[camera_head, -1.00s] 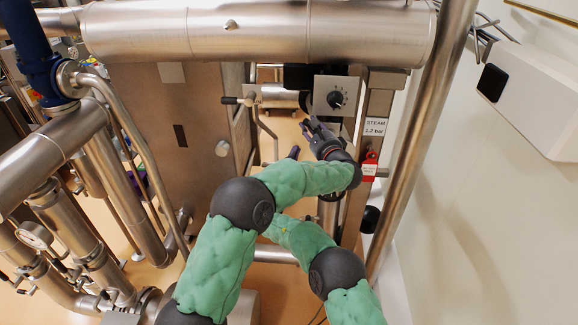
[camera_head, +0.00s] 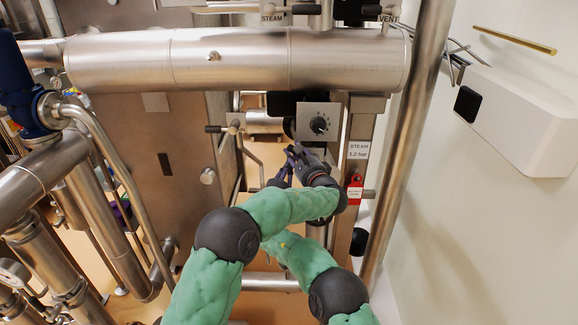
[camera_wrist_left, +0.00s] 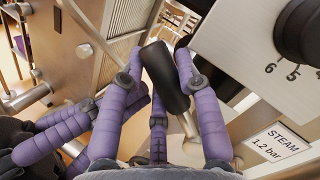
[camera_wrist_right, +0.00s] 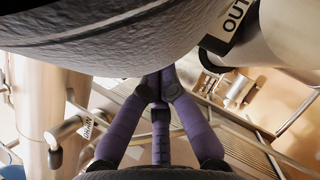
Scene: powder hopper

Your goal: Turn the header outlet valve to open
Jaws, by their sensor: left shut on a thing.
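A black cylindrical grip on a metal rod, a lever handle (camera_wrist_left: 165,75), stands between the purple fingers of my left gripper (camera_wrist_left: 160,85) in the left wrist view. The gripper is shut on it. In the head view my left gripper (camera_head: 297,155) is just below the grey dial box (camera_head: 319,122) and hides the handle. The valve body is hidden, so I cannot tell the lever's angle. In the right wrist view my right gripper (camera_wrist_right: 158,85) has its fingers together with nothing visible between them. A label beginning "OUT" (camera_wrist_right: 235,30) is on a metal part at upper right.
A large horizontal steel pipe (camera_head: 235,60) crosses above the grippers. A black-gripped lever (camera_head: 213,129) is to their left. A vertical pipe (camera_head: 400,150), a red tag (camera_head: 355,190) and a "STEAM 1.2 bar" label (camera_head: 358,150) are to the right. A "DRAIN" label (camera_wrist_right: 88,130) is near my right gripper.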

